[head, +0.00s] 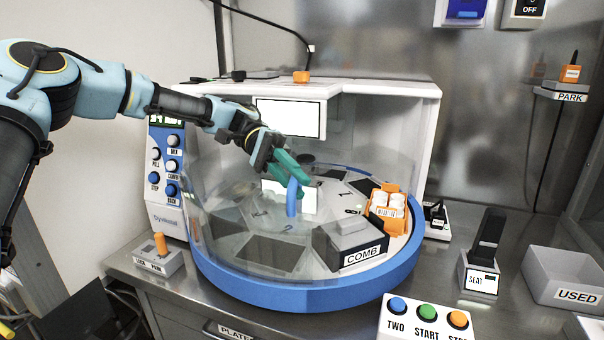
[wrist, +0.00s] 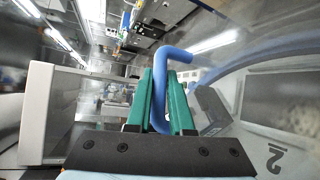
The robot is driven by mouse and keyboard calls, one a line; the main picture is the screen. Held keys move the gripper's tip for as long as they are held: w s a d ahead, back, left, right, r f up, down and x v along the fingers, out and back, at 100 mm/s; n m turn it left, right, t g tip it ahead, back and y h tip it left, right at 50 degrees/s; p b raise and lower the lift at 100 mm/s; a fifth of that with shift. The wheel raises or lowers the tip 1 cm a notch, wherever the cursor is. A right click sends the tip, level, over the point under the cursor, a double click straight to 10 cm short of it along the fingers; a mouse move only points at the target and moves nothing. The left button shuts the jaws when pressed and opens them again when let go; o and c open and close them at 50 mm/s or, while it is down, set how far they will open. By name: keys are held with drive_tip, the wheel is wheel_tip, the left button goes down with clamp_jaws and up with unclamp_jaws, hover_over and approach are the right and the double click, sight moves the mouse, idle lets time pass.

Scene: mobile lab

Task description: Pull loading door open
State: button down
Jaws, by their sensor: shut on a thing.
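The loading door (head: 225,215) is a clear curved panel at the front left of the white machine, above its blue round base. A blue bent handle (head: 292,198) stands at the door. My gripper (head: 294,176) has green fingers and reaches down to the handle from the upper left. In the wrist view the blue handle (wrist: 176,54) runs between the two green fingers (wrist: 160,105), and the gripper is shut on it. The clear panel also shows at the right of the wrist view (wrist: 230,95). How far the door stands open is hard to tell through the clear plastic.
Inside the machine are a numbered turntable, a grey block labelled COMB (head: 350,245) and an orange rack of white tubes (head: 388,208). A LOCK/PARK switch box (head: 158,260) stands at the left front. A button box (head: 428,318), SEAT device (head: 482,265) and USED bin (head: 565,278) stand at the right.

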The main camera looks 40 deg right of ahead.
drive_tip(key=shift+w, duration=0.1)
idle(0.3)
drive_tip(key=c, duration=0.8)
unclamp_jaws()
wheel_tip(320, 180, up, 10)
drive_tip(key=shift+a+f+b, duration=0.1)
drive_tip(key=shift+b, duration=0.55)
drive_tip(key=shift+r, duration=0.25)
drive_tip(key=shift+f, duration=0.1)
drive_tip(key=shift+c, duration=0.2)
